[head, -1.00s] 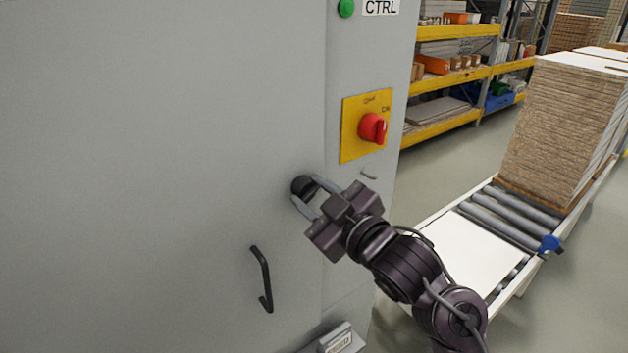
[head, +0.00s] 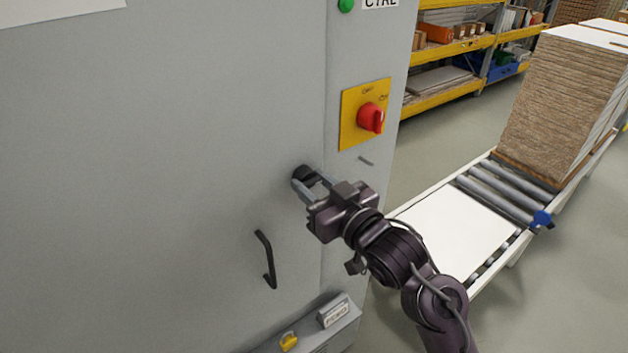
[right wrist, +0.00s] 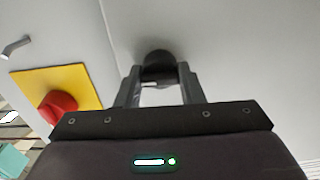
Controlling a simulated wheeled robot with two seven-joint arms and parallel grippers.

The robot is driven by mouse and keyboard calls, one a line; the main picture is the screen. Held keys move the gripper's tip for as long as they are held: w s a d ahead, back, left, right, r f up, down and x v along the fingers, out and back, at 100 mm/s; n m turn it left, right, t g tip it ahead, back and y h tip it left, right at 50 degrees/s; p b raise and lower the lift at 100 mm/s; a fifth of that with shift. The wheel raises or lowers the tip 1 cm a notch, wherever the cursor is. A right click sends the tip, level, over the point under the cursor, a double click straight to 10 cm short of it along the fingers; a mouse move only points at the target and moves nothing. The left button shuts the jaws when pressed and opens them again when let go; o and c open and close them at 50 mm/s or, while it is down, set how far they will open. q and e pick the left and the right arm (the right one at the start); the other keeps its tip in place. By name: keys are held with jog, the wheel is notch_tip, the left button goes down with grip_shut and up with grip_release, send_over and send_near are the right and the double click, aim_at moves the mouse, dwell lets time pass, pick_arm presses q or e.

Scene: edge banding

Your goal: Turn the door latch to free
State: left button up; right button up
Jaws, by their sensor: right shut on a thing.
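The door latch (head: 302,176) is a small black knob on the grey cabinet door, near the door's right edge. In the right wrist view the latch (right wrist: 158,66) is a dark rounded piece between the fingertips. My right gripper (head: 309,183) is shut on the latch, with one finger on each side. It also shows in the right wrist view (right wrist: 159,80). The fingers hide part of the latch, and its exact turn angle is hard to tell. My left gripper is not in view.
A black door handle (head: 265,260) sits below the latch. A red switch (head: 371,118) on a yellow plate (head: 350,128) is above right. A conveyor (head: 455,225) with a board stack (head: 560,105) stands at right. A ledge with a yellow part (head: 289,342) is below.

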dwell(0.3)
jog(key=o, duration=1)
jog(key=shift+s+d+f+b, duration=0.15)
jog(key=shift+s+d+b, duration=0.15)
jog(key=shift+s, duration=0.1)
jog(key=b+v, duration=0.2)
jog(key=v, duration=0.4)
jog(key=shift+s+d, duration=0.25)
jog(key=shift+s, duration=0.05)
